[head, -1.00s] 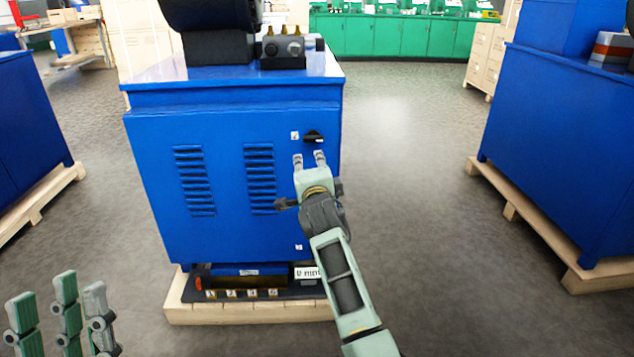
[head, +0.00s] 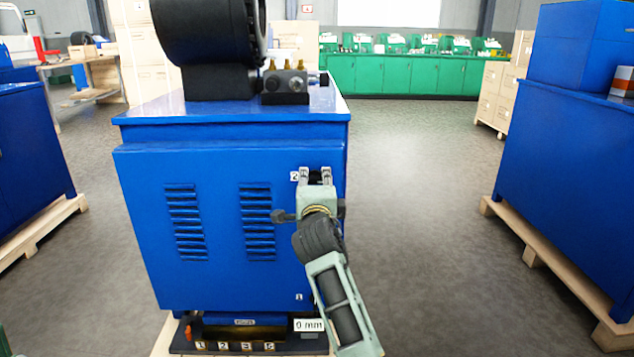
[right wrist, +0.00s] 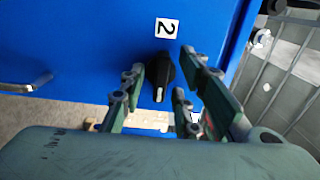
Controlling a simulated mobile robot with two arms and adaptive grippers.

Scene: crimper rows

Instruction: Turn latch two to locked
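Latch two (right wrist: 160,78) is a black knob with a white mark, on the blue cabinet (head: 217,290) beside a label "2" (right wrist: 167,28). In the right wrist view its mark points away from the label. My right gripper (head: 316,174) is at the latch in the head view and covers much of it. In the right wrist view the fingers (right wrist: 160,90) are apart, one on each side of the knob; I cannot tell whether they touch it. Only a green sliver, perhaps my left gripper (head: 4,344), shows at the lower left edge of the head view.
A label "1" (head: 299,297) sits lower on the cabinet; my right arm hides the area beside it. A "0 mm" sign (head: 309,325) and numbered tags are at the base. Another blue cabinet (head: 570,170) on a pallet stands right, with open floor (head: 420,200) between.

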